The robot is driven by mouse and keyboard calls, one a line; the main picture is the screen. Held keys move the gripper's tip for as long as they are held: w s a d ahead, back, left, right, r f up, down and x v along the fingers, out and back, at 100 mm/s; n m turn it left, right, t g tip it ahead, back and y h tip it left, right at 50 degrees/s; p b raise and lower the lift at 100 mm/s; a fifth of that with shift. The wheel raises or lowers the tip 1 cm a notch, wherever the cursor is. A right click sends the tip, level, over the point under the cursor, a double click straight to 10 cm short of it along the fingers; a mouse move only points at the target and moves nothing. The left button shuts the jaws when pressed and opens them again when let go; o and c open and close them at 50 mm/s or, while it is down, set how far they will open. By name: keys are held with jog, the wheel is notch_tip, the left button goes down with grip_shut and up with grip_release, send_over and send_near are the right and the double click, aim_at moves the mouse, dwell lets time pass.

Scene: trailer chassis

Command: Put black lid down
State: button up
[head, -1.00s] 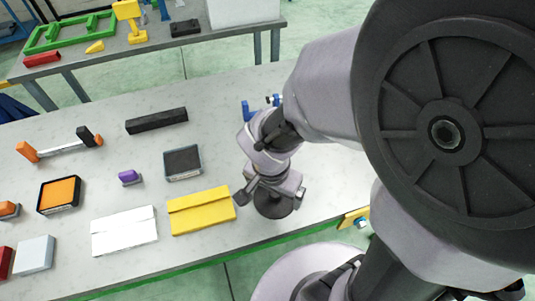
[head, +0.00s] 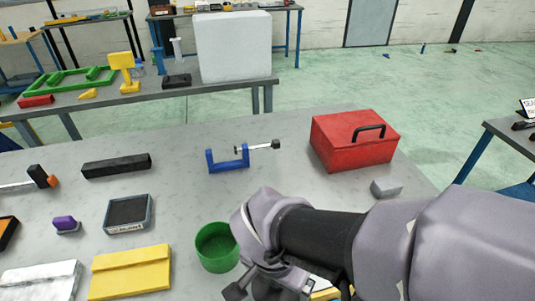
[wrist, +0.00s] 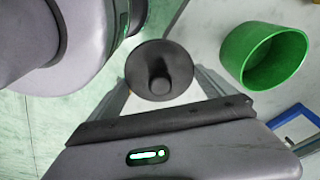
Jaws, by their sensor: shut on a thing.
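The black lid (wrist: 158,72) is round with a raised knob in its middle. In the wrist view it sits between the two fingers of my gripper (wrist: 162,84), which is shut on it. In the head view my gripper (head: 268,284) is low in the picture, to the right of the green pot, and the lid is mostly hidden by it and the frame edge. The open green pot (head: 217,249) stands upright on the grey table. It also shows in the wrist view (wrist: 238,55), to the right of the lid and apart from it.
A blue clamp (head: 228,160) and a red toolbox (head: 355,145) stand behind the pot. A yellow box (head: 130,272), a black-topped box (head: 128,214) and a purple block (head: 66,225) lie to the left. The table (head: 180,200) is bare between pot and clamp.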

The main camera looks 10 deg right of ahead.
jog(key=w+p, duration=0.2)
jog(key=w+d+p, duration=0.1)
jog(key=p, duration=0.2)
jog(key=w+r+p, duration=0.1)
jog(key=w+p, duration=0.1)
jog(key=p, duration=0.1)
jog(key=shift+w+d, duration=0.2)
jog(key=shift+w, duration=0.15)
jog(key=w+d, duration=0.1)
jog(key=w, duration=0.1)
jog(key=w+f+b, duration=0.1)
jog(key=w, duration=0.1)
jog(key=w+d+f, duration=0.1)
jog(key=w, duration=0.1)
jog(key=shift+w+d+f, duration=0.1)
jog(key=shift+w+d, duration=0.2)
jog(key=shift+w, duration=0.05)
jog(key=shift+w+f, duration=0.2)
jog(key=shift+w, duration=0.05)
jog(key=shift+d+f+b, duration=0.1)
jog(key=shift+f+b, duration=1.05)
jog(key=shift+f, duration=0.5)
jog(key=o, duration=1)
jog(key=shift+r, duration=0.1)
